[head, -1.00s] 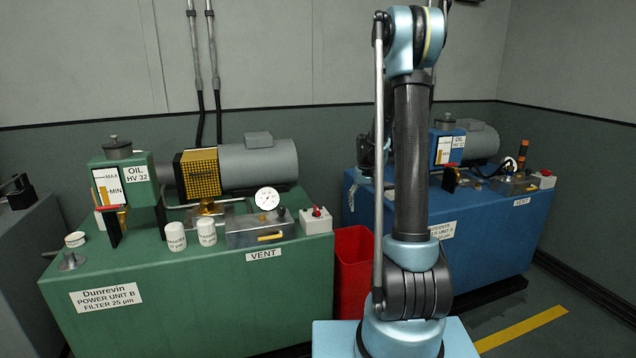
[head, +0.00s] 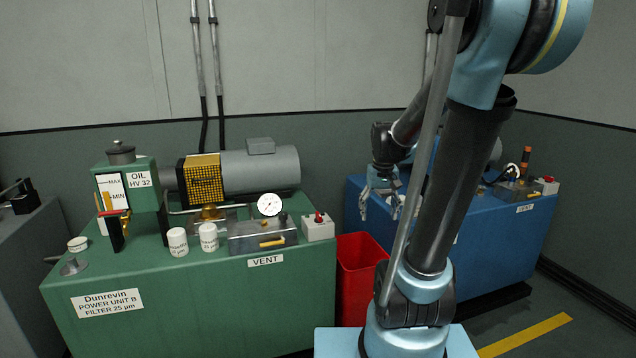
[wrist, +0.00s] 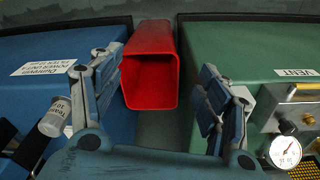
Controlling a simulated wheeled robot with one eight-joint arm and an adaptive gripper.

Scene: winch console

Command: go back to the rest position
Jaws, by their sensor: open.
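My gripper (head: 381,196) hangs in the air in front of the left part of the blue power unit (head: 505,235), to the right of the green power unit (head: 190,300). In the wrist view my gripper (wrist: 150,105) has its fingers spread wide with nothing between them. The red bin (wrist: 150,68) shows beyond the gap between the fingers. My arm hides much of the blue unit in the head view.
The red bin (head: 358,268) stands on the floor between the units. Two white filter cans (head: 178,242) and a pressure gauge (head: 270,204) are on the green unit. In the wrist view a white can (wrist: 56,116) is beside the left finger. A yellow floor stripe (head: 525,335) lies at right.

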